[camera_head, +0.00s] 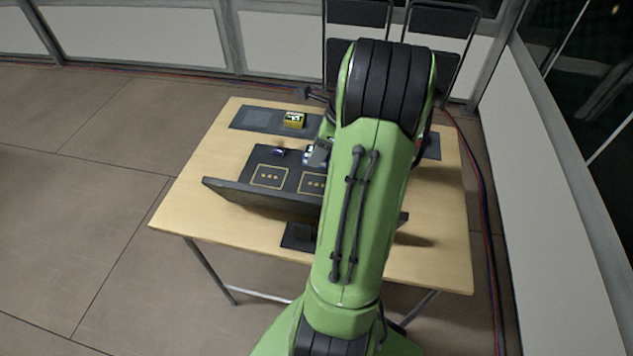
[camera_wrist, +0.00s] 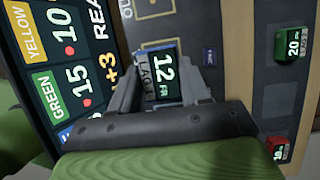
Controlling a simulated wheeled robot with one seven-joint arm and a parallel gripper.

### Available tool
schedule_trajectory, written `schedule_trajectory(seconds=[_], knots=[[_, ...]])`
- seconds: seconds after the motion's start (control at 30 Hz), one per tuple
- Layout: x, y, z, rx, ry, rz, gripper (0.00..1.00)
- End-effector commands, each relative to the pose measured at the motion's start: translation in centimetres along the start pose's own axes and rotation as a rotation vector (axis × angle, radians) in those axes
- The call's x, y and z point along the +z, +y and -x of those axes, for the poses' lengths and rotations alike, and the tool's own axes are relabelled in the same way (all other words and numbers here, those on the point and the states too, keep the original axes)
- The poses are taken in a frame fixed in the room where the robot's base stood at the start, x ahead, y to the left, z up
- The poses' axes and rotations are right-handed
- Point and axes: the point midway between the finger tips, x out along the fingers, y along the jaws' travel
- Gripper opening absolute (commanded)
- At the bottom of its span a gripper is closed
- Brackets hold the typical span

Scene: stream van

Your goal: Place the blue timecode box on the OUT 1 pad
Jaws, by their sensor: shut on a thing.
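My gripper (camera_wrist: 160,90) is shut on a small box (camera_wrist: 163,76) with a lit display reading "12 FR" and a blue edge, with a white label on its side. Its fingers stand on either side of it. In the head view the box (camera_head: 309,153) is partly hidden by my gripper and arm, just above or on the dark mat (camera_head: 262,160). A yellow-outlined pad (camera_wrist: 150,32) lies by the box in the wrist view; beside it lettering starts "OU", the rest cut off. I cannot tell whether the box touches the mat.
A screen (camera_head: 250,200) stands at the table's front; in the wrist view (camera_wrist: 70,70) it shows "YELLOW" and "GREEN" lines. A yellow box (camera_head: 294,119) shows there in the head view.

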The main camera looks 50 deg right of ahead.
Motion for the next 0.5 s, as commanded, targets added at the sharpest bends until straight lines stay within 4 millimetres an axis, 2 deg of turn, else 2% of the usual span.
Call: schedule_trajectory(seconds=[0.1,0.4,0.5], knots=[[-1.1,0.1,-2.8,0.003,0.000,-0.001,0.02],[-3.3,0.1,-8.2,0.004,0.000,-0.001,0.02],[-3.5,0.0,-8.6,0.000,0.000,0.001,0.02]])
